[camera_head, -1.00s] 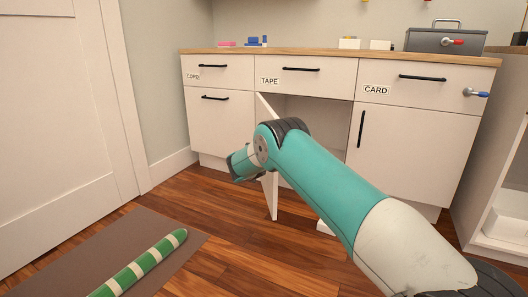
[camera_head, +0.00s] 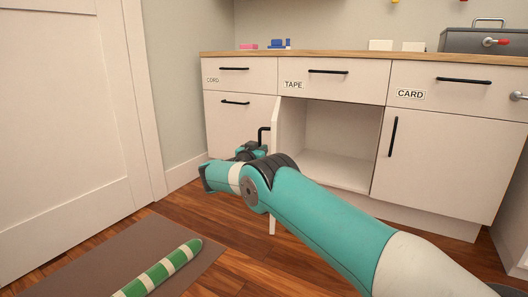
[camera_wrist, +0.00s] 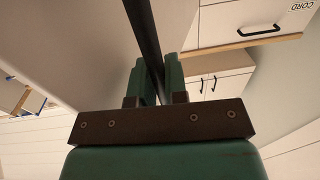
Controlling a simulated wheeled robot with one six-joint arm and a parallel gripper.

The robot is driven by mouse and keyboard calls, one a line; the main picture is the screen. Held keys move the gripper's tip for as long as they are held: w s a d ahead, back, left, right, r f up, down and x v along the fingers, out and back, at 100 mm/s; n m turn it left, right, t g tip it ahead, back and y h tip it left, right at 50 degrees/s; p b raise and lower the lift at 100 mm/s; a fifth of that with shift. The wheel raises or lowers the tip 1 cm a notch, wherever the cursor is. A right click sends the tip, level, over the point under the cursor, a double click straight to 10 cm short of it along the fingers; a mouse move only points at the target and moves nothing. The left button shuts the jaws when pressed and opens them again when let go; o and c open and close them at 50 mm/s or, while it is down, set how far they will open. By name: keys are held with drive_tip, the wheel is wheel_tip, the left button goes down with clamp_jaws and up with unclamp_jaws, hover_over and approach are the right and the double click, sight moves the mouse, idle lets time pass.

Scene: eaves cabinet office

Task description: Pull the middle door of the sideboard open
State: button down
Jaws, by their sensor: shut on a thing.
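The white sideboard (camera_head: 435,150) stands ahead, with its middle compartment (camera_head: 335,135) open and empty-looking. Its middle door (camera_head: 275,114) stands swung out to the left, seen nearly edge-on and partly hidden behind my arm. The door's black bar handle (camera_head: 264,131) sticks up just above my gripper (camera_head: 254,150). In the wrist view the dark handle bar (camera_wrist: 144,30) runs between the two green fingers of my gripper (camera_wrist: 158,84), which is shut on it.
Left door and CARD door (camera_head: 436,150) are shut, as are the drawers above. A brown mat (camera_head: 110,262) with a green striped roll (camera_head: 165,268) lies on the floor at lower left. A grey toolbox (camera_head: 480,41) stands on the top. Wood floor shows left of the sideboard.

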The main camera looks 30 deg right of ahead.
drive_tip(key=shift+a, duration=0.15)
drive_tip(key=c, duration=1.2)
unclamp_jaws()
drive_tip(key=shift+w+a, duration=0.1)
drive_tip(key=shift+a, duration=0.15)
drive_tip(key=b+v, duration=0.7)
drive_tip(key=v, duration=1)
drive_tip(key=shift+s+a+f+b, duration=0.1)
drive_tip(key=shift+s+b, duration=0.1)
drive_tip(key=shift+b, duration=0.2)
